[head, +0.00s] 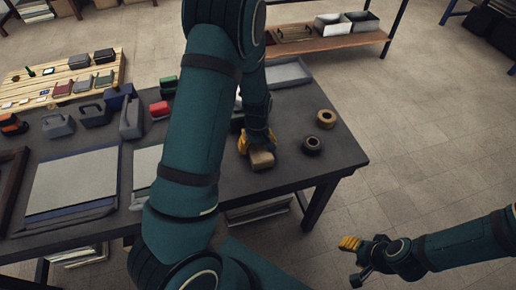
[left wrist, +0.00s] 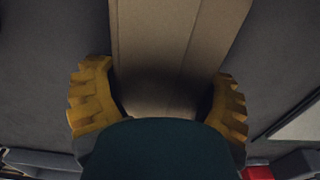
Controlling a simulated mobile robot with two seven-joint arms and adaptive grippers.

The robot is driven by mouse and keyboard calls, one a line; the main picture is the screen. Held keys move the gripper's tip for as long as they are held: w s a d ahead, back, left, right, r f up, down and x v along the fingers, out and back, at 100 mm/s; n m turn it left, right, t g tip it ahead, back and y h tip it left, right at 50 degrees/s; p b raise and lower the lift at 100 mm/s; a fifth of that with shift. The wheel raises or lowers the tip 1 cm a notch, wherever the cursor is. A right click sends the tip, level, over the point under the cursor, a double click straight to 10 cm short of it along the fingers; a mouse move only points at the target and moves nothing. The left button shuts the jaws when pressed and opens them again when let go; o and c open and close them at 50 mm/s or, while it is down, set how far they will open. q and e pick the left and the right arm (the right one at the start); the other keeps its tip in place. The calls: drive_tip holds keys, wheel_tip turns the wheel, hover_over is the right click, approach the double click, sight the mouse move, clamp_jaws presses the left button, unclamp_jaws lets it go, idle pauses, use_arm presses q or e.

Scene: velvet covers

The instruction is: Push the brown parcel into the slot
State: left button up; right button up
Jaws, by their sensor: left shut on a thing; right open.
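The brown parcel (head: 262,160) is a small cardboard-coloured box near the front right of the dark table. My left gripper (head: 257,146) reaches down to it and is shut on it. In the left wrist view the parcel (left wrist: 175,45) lies between the two yellow fingers (left wrist: 165,105), and my gripper's dark body hides its near end. I cannot tell whether the parcel touches the table. My right gripper (head: 355,258) is open and empty, off the table at the lower right. I cannot make out a slot; my left arm hides the middle of the table.
A tan tape roll (head: 326,118) and a black roll (head: 312,144) stand right of the parcel on the dark table (head: 335,160). A grey tray (head: 290,73) is at the back. Grey carriers (head: 95,114) and a flat panel (head: 72,182) occupy the left. Bare tabletop lies around the parcel's right side.

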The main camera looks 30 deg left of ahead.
use_arm(q)
drive_tip(key=shift+w+a, duration=1.2)
drive_tip(key=shift+a, duration=0.2)
drive_tip(key=o, duration=1.2)
wheel_tip(320, 180, up, 12)
